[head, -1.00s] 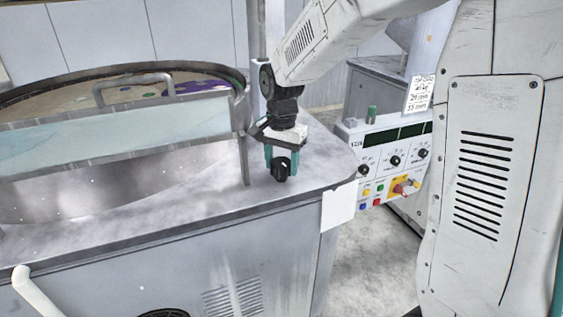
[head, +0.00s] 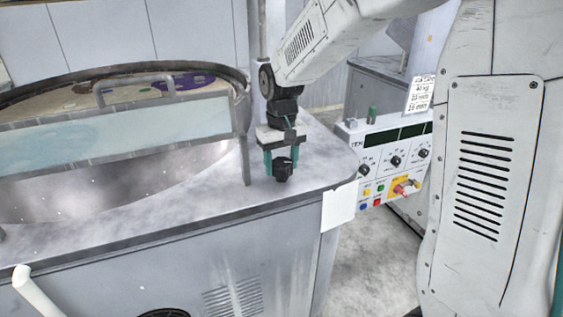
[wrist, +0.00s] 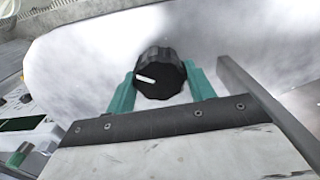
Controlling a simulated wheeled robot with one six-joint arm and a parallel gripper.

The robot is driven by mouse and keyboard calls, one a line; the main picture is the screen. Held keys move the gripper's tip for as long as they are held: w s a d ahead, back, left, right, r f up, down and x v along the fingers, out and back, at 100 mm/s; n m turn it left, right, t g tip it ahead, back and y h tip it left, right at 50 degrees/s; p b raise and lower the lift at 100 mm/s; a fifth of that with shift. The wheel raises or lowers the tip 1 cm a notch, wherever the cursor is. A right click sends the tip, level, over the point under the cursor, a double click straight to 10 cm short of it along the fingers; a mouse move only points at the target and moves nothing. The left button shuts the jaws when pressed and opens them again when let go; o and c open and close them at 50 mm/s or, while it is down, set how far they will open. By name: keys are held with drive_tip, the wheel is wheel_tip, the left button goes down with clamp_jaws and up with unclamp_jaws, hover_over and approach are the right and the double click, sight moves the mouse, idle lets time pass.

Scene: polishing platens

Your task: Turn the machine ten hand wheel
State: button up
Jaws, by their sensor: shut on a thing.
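The hand wheel (head: 283,170) is a small black knob on the grey machine top, near its right corner. In the wrist view the hand wheel (wrist: 160,74) has a ribbed rim and a white pointer mark directed left. My gripper (head: 281,166) reaches down from above, its green fingers shut on the knob. In the wrist view my gripper (wrist: 160,92) has one finger on each side of the knob. The control panel (head: 395,160) to the right carries the label "TEN" at its upper left.
A round platen basin (head: 60,185) with a clear guard (head: 120,135) and metal handle lies left of the knob. A thin upright post (head: 244,150) stands close to my gripper's left. The panel holds several knobs, coloured buttons and a red switch (head: 400,189).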

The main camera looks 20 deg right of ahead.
sight(280, 161)
drive_tip(key=n, duration=0.5)
drive_tip(key=shift+w+a+r, duration=0.1)
drive_tip(key=shift+n, duration=0.4)
drive_tip(key=o, duration=1)
drive_tip(key=shift+c, duration=0.2)
drive_tip(key=shift+r, duration=3.85)
